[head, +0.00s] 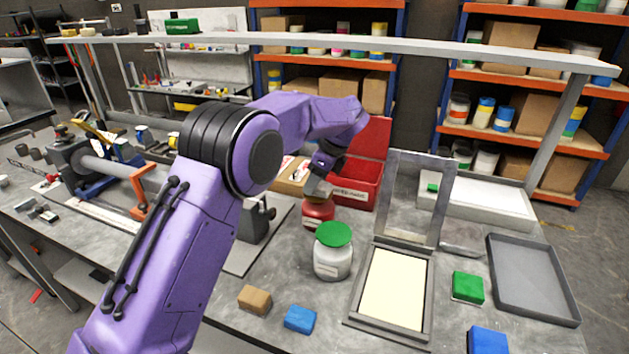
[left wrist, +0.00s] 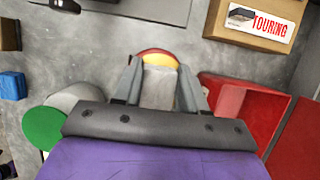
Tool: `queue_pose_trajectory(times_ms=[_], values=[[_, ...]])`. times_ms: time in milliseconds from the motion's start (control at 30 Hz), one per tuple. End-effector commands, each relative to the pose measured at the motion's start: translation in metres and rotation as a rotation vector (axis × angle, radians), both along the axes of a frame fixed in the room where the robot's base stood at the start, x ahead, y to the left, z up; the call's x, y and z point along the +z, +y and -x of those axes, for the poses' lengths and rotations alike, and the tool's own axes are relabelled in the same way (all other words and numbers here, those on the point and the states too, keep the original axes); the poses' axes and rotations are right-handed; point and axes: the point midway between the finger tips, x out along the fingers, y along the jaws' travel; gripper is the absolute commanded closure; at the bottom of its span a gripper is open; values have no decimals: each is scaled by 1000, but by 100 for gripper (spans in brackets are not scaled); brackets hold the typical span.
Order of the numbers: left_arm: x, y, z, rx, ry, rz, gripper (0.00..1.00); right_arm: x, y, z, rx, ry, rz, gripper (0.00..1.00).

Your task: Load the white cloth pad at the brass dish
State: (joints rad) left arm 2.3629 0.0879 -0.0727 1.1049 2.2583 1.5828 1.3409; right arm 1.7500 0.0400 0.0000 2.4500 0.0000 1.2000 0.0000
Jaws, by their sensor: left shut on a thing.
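My left gripper (head: 318,186) reaches down over a red round container (head: 318,212) in the middle of the table. In the left wrist view the gripper (left wrist: 160,72) is shut on a pale grey-white piece (left wrist: 158,92), which looks like the white cloth pad. Just past the fingertips shows the round top of the red container (left wrist: 157,54), with yellow inside its rim. I cannot tell whether the pad touches it. I cannot make out a brass dish for sure. My right gripper is not in view.
A white jar with a green lid (head: 333,236) stands close in front. A red bin (head: 365,185) is right behind, with a cardboard box (head: 292,176) beside it. A framed screen (head: 395,290), a green block (head: 468,286) and a grey tray (head: 530,278) lie right.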

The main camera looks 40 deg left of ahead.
Motion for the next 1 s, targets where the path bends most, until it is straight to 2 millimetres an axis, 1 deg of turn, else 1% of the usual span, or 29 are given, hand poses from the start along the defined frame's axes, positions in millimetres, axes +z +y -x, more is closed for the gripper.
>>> queue_pose_trajectory(times_ms=[733, 1000], values=[[-10, 0, 0, 0, 1, 0, 83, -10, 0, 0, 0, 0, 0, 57], [-9, 0, 0, 0, 1, 0, 83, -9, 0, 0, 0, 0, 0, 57]])
